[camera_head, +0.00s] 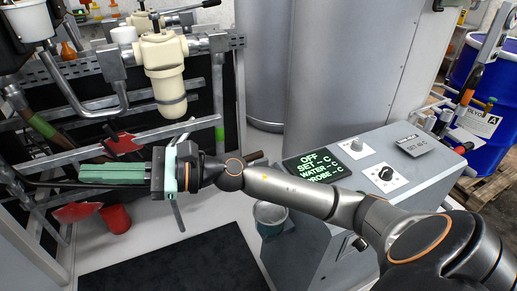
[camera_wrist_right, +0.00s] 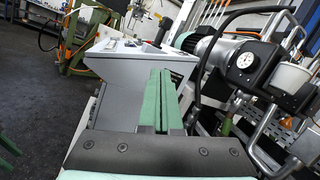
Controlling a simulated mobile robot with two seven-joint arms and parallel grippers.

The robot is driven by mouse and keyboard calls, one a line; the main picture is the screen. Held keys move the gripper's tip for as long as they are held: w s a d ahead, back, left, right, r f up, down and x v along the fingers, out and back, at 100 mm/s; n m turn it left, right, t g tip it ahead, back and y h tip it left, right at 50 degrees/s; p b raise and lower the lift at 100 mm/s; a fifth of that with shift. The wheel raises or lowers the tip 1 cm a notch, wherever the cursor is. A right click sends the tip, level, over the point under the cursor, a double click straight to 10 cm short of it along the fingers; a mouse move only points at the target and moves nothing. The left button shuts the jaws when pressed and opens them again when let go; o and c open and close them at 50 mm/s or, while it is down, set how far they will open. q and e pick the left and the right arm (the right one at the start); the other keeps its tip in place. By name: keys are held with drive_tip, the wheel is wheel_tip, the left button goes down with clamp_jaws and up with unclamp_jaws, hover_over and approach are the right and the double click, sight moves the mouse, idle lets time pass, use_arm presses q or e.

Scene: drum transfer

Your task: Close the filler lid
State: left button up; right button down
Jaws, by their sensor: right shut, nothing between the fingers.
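My right gripper (camera_head: 84,173) reaches in from the right in the head view, its green fingers pointing left. The fingers are shut together with nothing between them. They show closed in the right wrist view (camera_wrist_right: 160,78), in front of a grey cabinet (camera_wrist_right: 125,68). In the head view the gripper is in front of the metal pipe rack, below a cream filter housing (camera_head: 165,82). I cannot tell for certain which part is the filler lid. A white cup-shaped part (camera_head: 25,20) is at the upper left, apart from the gripper. My left gripper is not in view.
A grey control console (camera_head: 400,165) with a lit display (camera_head: 318,166) stands under my right arm. Pipes and rails (camera_head: 150,137) crowd the left. A red cup (camera_head: 115,218) and a dark mat (camera_head: 180,265) are below. A blue drum (camera_head: 490,130) stands far right.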

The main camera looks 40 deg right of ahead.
drive_tip(key=w+d+f+n+g+h, duration=0.3)
drive_tip(key=d+f+n+g+h, duration=0.2)
drive_tip(key=d+f+n+h, duration=0.65)
drive_tip(key=s+d+r+n+g+h, duration=0.15)
drive_tip(key=d+h, duration=0.25)
drive_tip(key=d, duration=0.8)
drive_tip(key=d+r+n+h, duration=0.3)
drive_tip(key=d, duration=0.8)
drive_tip(key=d+x, duration=0.1)
drive_tip(key=x, duration=0.9)
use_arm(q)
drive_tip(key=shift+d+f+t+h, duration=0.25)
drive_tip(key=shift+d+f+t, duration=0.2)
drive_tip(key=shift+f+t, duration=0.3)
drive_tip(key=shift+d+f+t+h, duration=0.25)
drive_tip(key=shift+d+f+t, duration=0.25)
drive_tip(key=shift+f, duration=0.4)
use_arm(e)
drive_tip(key=shift+h, duration=0.25)
drive_tip(key=shift+s+a+r, duration=0.1)
drive_tip(key=shift+s+a, duration=0.15)
drive_tip(key=shift+s, duration=0.35)
drive_tip(key=shift+s+a+r, duration=0.1)
drive_tip(key=shift+s+a, duration=0.15)
drive_tip(key=shift+s, duration=0.4)
drive_tip(key=shift+s+a+r, duration=0.15)
drive_tip(key=shift+s+a, duration=0.1)
drive_tip(key=shift+s, duration=0.35)
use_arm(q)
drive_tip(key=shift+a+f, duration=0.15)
